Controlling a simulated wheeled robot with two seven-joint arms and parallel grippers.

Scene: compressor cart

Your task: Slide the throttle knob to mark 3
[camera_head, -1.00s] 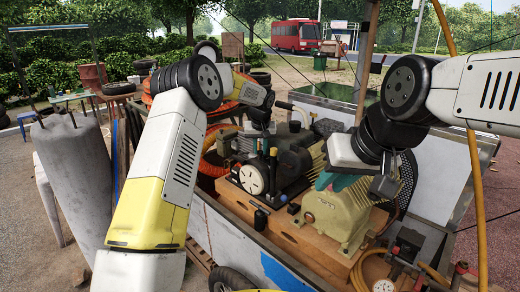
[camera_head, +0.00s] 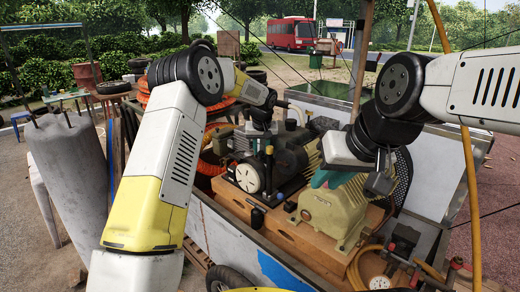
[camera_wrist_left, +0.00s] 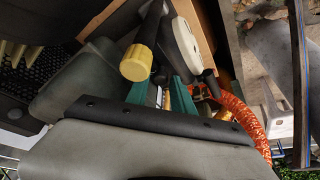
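A black post with a yellowish tip (camera_head: 269,150) stands beside a white round face (camera_head: 248,178) on the engine. In the left wrist view a dark rod with a yellow cap (camera_wrist_left: 135,66) shows near a white rounded part (camera_wrist_left: 186,45). I cannot tell for certain which part is the throttle knob, and no mark numbers are readable. My left gripper (camera_wrist_left: 162,94) has its two green fingers apart with nothing clearly held.
A short black knob (camera_head: 257,217) sits at the wooden board's front edge (camera_head: 283,240). An orange hose (camera_wrist_left: 238,108) lies beside the engine. A gauge (camera_head: 380,283) and valves are at the lower right. A grey cylinder (camera_head: 68,165) stands left of the cart.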

